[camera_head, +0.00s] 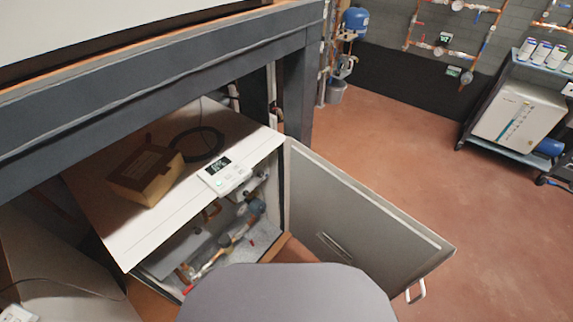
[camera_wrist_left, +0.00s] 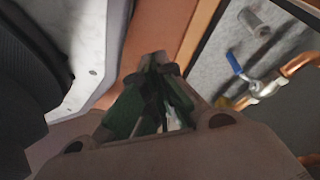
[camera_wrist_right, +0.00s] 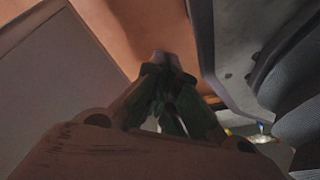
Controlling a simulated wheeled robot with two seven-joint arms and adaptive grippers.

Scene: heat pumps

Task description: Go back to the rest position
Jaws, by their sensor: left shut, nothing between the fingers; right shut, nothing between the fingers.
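My left gripper (camera_wrist_left: 158,62) shows in the left wrist view, its fingertips together with nothing between them. It hangs over the brown floor, beside copper pipes and a blue-handled valve (camera_wrist_left: 238,66) at the right. My right gripper (camera_wrist_right: 160,62) shows in the right wrist view, also shut and empty, over the floor next to a flat grey panel at the left. Neither gripper shows in the head view. A grey rounded shape that looks like part of my own body (camera_head: 288,295) covers the bottom middle there.
A white cabinet (camera_head: 110,215) stands under a dark frame with its door (camera_head: 350,215) swung open to the right. A cardboard box (camera_head: 146,174) and a controller (camera_head: 224,174) lie on top. A wheeled rack (camera_head: 470,150) stands far right. Floor (camera_head: 400,150) beyond the door is clear.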

